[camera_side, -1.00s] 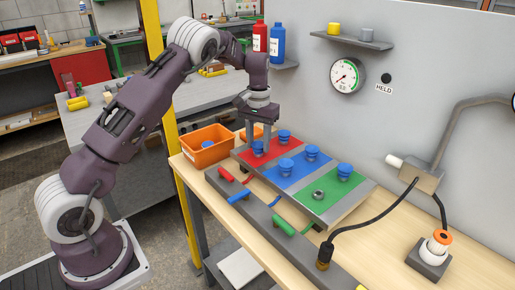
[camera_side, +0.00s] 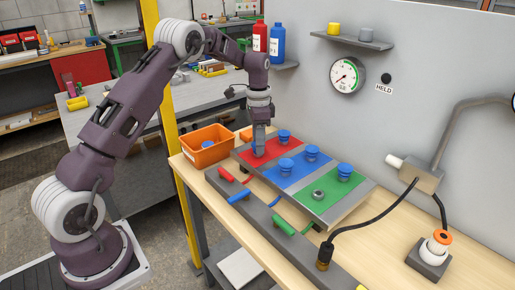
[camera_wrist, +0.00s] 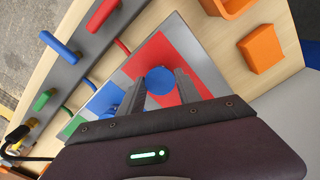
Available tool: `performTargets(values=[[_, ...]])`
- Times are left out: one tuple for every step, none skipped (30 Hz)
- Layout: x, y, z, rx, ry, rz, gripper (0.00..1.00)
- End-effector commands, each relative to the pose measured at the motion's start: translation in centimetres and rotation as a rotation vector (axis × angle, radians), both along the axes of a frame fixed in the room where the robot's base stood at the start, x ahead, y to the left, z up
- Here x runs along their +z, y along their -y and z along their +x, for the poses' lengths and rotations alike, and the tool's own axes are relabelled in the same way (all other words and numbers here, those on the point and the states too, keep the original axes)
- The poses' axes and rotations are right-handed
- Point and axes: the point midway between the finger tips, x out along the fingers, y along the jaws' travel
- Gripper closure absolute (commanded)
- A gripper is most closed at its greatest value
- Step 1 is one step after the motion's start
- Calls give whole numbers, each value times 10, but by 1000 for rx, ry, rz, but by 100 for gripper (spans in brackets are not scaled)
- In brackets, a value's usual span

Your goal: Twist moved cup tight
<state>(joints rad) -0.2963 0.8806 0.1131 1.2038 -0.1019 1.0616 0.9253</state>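The board (camera_side: 352,204) has red, blue and green fields. My gripper (camera_side: 259,152) points straight down over the front of the red field. Its fingers hide the blue cup there in the side view. In the wrist view this cup (camera_wrist: 160,80) shows as a round blue disc between the fingertips of my gripper (camera_wrist: 159,77). The fingers look apart, with one on each side of the cup and a thin gap; contact is hard to tell. Another blue cup (camera_side: 284,136) stands at the back of the red field.
More blue cups stand on the blue field (camera_side: 286,165) and the green field (camera_side: 344,170). A bare round fitting (camera_side: 318,195) is on green. An orange bin (camera_side: 207,147) stands left of the board. A grey rail with coloured handles (camera_side: 239,196) runs in front.

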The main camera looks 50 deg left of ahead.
Motion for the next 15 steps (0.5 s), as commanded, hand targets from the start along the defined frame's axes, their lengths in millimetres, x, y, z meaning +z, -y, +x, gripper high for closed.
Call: performTargets(values=[[0,0,0,4,0,1,48],[0,0,0,4,0,1,42],[0,0,0,5,0,1,36],[0,0,0,6,0,1,36],[0,0,0,6,0,1,36],[0,0,0,6,-1,2,36],[0,0,0,7,-1,2,36],[0,0,0,7,-1,2,36],[0,0,0,7,-1,2,36],[0,0,0,8,-1,2,36],[0,0,0,8,-1,2,36],[2,0,0,8,0,1,36],[5,0,0,8,0,2,36],[10,0,0,8,1,2,36],[18,0,1,8,3,3,36]])
